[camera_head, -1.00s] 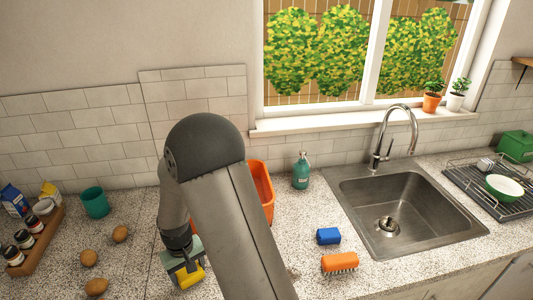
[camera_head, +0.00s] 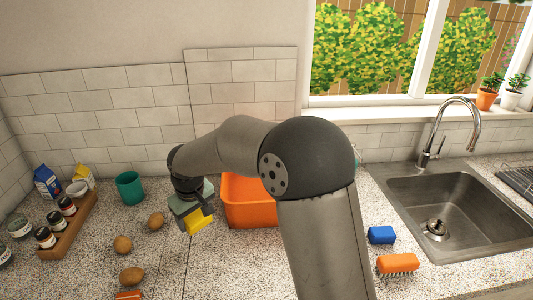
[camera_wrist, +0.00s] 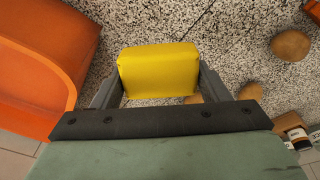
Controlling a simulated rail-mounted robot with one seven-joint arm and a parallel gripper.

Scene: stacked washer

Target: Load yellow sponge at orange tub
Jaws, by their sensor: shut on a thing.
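The yellow sponge (camera_head: 199,222) is a small block held by my gripper (camera_head: 197,220), to the left of the orange tub. In the wrist view the yellow sponge (camera_wrist: 158,72) sits between the two fingers of my gripper (camera_wrist: 158,82), above the speckled counter. The orange tub (camera_head: 249,213) stands on the counter near the wall, partly hidden behind my arm. Its orange side also shows at the left of the wrist view (camera_wrist: 40,60). The sponge is beside the tub, not over it.
A blue sponge (camera_head: 382,235) and an orange brush (camera_head: 398,263) lie by the sink (camera_head: 460,210). Several brown potatoes (camera_head: 123,244) lie on the left counter. A teal cup (camera_head: 130,188) and a wooden spice rack (camera_head: 72,228) stand further left.

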